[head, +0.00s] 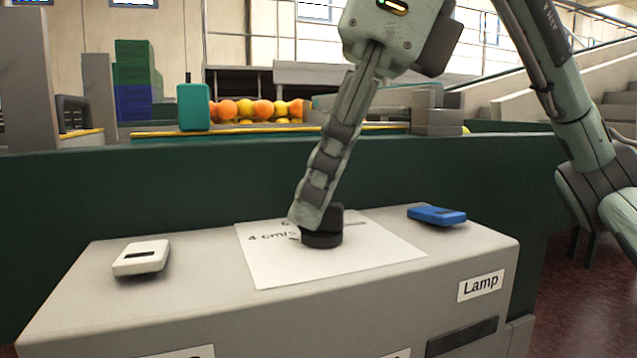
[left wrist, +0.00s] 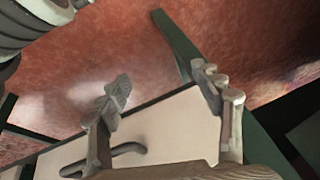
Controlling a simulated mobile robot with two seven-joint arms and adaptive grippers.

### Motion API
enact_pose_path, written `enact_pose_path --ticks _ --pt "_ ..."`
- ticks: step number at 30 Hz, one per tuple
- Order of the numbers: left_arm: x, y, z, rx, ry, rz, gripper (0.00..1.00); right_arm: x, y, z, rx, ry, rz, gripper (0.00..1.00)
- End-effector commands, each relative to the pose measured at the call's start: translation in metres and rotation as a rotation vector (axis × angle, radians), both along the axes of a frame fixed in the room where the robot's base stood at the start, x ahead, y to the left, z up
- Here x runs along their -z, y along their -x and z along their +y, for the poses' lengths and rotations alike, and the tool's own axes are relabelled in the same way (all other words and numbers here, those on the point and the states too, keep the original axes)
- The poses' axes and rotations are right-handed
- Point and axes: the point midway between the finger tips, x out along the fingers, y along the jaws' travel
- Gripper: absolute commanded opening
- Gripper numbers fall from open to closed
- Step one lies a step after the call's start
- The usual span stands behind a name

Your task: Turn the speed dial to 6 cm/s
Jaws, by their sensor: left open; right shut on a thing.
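The speed dial (head: 322,236) is a black round knob on a white printed sheet (head: 285,268) on top of the grey console. The label "4 cm/s" shows left of the dial; other print is hidden behind my gripper. My right gripper (head: 318,218) points down from above and is shut on the dial. Its fingers hide part of the knob, and I cannot tell which mark the dial points to. My left gripper (left wrist: 165,95) shows only in the left wrist view, open and with nothing between its fingers.
On the grey console (head: 400,295) a white box (head: 142,258) lies left of the sheet and a blue box (head: 436,215) lies right. A "Lamp" label (head: 480,285) is on its front. Behind the dark green panel (head: 130,190) are oranges (head: 262,109) and a teal block (head: 193,107).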

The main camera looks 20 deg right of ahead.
Motion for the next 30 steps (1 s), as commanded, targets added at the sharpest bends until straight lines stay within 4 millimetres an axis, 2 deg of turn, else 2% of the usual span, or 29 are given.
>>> enact_pose_path --ticks 14,19,30 --pt "-0.0003 0.0030 0.0015 -0.005 -0.003 0.013 0.66 -0.0006 0.0000 0.0000 0.068 0.001 -0.001 0.00" --pt "-0.0003 0.0090 0.0062 -0.017 -0.010 0.039 0.66 -0.0007 -0.0005 -0.0001 0.176 0.001 -0.002 0.00" --pt "0.0087 0.0093 0.0086 -0.021 -0.013 0.052 0.66 -0.0006 -0.0009 -0.0005 0.517 0.000 -0.004 0.00"
